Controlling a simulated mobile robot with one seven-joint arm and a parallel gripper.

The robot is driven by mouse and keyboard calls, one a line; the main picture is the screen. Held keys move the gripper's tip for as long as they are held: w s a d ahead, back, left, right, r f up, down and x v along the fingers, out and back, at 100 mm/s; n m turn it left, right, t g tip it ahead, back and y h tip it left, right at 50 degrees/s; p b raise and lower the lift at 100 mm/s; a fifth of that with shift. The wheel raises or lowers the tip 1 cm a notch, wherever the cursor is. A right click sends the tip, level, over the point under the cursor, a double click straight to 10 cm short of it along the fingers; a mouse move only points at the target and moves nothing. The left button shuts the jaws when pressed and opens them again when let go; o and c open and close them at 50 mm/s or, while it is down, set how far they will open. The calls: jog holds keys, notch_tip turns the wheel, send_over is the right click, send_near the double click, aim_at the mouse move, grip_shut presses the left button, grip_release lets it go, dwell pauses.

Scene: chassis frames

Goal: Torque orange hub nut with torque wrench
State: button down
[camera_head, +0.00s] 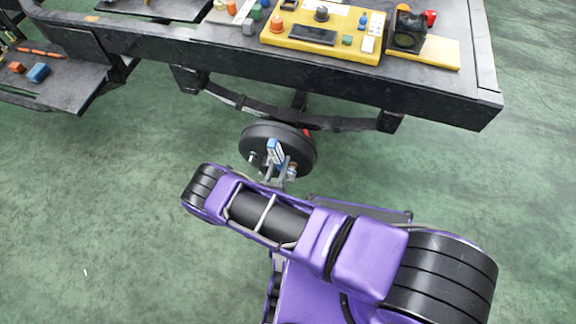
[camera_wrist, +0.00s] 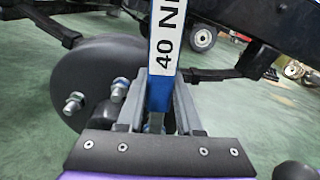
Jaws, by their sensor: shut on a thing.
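My gripper (camera_head: 276,168) is shut on the blue torque wrench (camera_head: 275,150) with a white label. In the wrist view the wrench (camera_wrist: 165,50) stands upright between the two grey fingers (camera_wrist: 160,85), its label reading "40 N". The dark round hub (camera_head: 262,137) is under the bench, just behind the gripper. In the wrist view the hub (camera_wrist: 75,85) is at the left, with metal studs (camera_wrist: 74,101) on its face. I cannot tell whether the wrench touches a nut.
A dark leaf spring (camera_head: 250,105) hangs under the bench (camera_head: 430,95) above the hub. The bench holds a yellow board (camera_head: 345,52) with small parts. A lower shelf (camera_head: 60,95) is at the left. Green floor is open at the left and right.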

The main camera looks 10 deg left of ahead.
jog(key=shift+w+a+f+n, duration=0.15)
jog(key=shift+a+f+n, duration=0.05)
jog(key=shift+a+n, duration=0.35)
jog(key=shift+w+a+f+n, duration=0.15)
jog(key=shift+w+a+n, duration=0.05)
jog(key=shift+a+n, duration=0.4)
jog(key=shift+w+a+f+n, duration=0.15)
jog(key=shift+a+f+n, duration=0.05)
jog(key=shift+a+n, duration=0.35)
jog(key=shift+w+d, duration=0.1)
jog(key=shift+w, duration=0.85)
dwell(1.6)
jog(key=shift+d+r, duration=0.1)
dwell(0.3)
jog(key=shift+d+r+m+p, duration=0.25)
jog(key=shift+d+m+p, duration=0.2)
jog(key=shift+m+p, duration=0.05)
jog(key=shift+d+r+m+p, duration=0.2)
jog(key=shift+d+m+p, duration=0.25)
jog(key=shift+m+p, duration=0.05)
jog(key=shift+s+d+m, duration=0.1)
jog(key=shift+d+m, duration=0.25)
jog(key=shift+m, duration=0.05)
jog(key=shift+d+r+m+p, duration=0.25)
jog(key=shift+d+m+p, duration=0.35)
jog(key=shift+d+p, duration=0.15)
jog(key=shift+a+f, duration=0.1)
